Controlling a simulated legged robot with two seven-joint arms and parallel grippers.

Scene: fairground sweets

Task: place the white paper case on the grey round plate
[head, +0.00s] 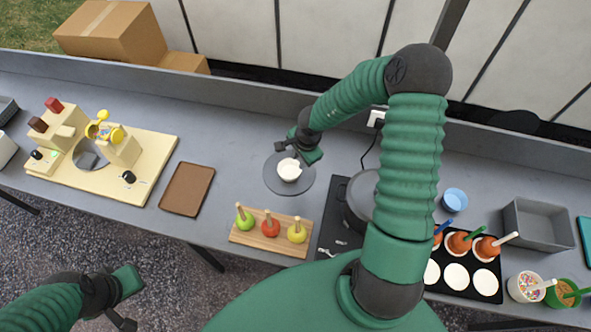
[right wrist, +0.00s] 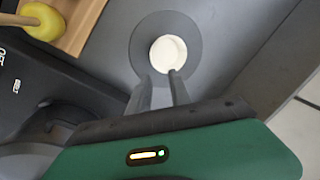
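The white paper case (head: 289,172) sits upright on the grey round plate (head: 272,184), near its middle. Both also show in the right wrist view, the case (right wrist: 168,53) pale and round, the plate (right wrist: 142,38) a darker disc around it. My right gripper (head: 298,158) is at the case's far right edge. In the right wrist view its two fingers (right wrist: 163,82) stand apart with a gap between them, one tip overlapping the case's rim. My left gripper (head: 132,300) is open and empty at the lower left, far from the plate.
A wooden board (head: 268,238) with several coloured apples on sticks stands in front of the plate. A brown tray (head: 187,189) lies to the left, a dark pot (head: 358,205) to the right. A black tray (head: 462,278) and a grey bin (head: 538,225) are further right.

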